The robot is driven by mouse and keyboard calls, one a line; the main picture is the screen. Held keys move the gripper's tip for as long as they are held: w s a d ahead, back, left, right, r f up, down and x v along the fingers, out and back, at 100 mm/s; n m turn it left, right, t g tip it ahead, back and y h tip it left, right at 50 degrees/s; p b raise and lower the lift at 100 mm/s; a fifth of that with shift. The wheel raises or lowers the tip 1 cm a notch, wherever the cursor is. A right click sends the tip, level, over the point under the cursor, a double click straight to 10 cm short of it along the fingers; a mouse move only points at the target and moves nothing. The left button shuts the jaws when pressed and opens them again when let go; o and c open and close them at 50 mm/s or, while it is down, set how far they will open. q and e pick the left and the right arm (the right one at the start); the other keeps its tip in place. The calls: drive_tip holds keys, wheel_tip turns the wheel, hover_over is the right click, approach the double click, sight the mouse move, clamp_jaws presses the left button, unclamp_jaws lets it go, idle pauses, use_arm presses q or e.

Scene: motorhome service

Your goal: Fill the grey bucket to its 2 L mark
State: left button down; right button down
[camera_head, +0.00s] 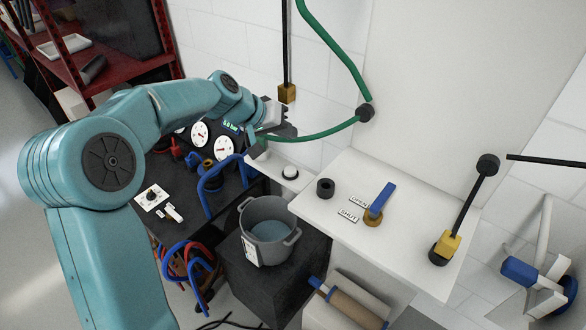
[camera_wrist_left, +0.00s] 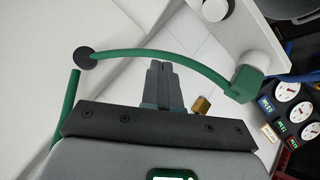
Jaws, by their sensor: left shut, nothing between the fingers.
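The grey bucket (camera_head: 285,248) stands upright on a black block. Bluish water shows inside it, and a white label (camera_head: 250,250) is on its front. I cannot read its marks or the level. A green hose (camera_head: 318,133) ends in a green nozzle (camera_head: 258,149) above and behind the bucket; no stream shows. The blue valve lever (camera_head: 382,198) is on the white counter beside OPEN and SHUT labels; I cannot tell which setting it is at. My left gripper (camera_head: 287,131) is shut and empty near the hose. In the left wrist view its fingers (camera_wrist_left: 159,68) are together near the hose (camera_wrist_left: 170,58). My right gripper is not in view.
The white counter (camera_head: 330,211) carries a small black ring (camera_head: 325,188). A black panel with gauges (camera_head: 223,148) and blue pipes lies left of the bucket. A black lever with a yellow base (camera_head: 446,243) is at the counter's right. A red shelf (camera_head: 110,72) stands back left.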

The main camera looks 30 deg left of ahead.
use_arm(q)
drive_tip(key=b, duration=0.6)
hover_over(287, 170)
wheel_tip(287, 170, down, 8)
drive_tip(key=shift+s+r, duration=0.1)
drive_tip(key=shift+s, duration=0.05)
drive_tip(key=shift+f+b, duration=0.3)
drive_tip(key=shift+f, duration=0.2)
drive_tip(key=shift+d, duration=0.1)
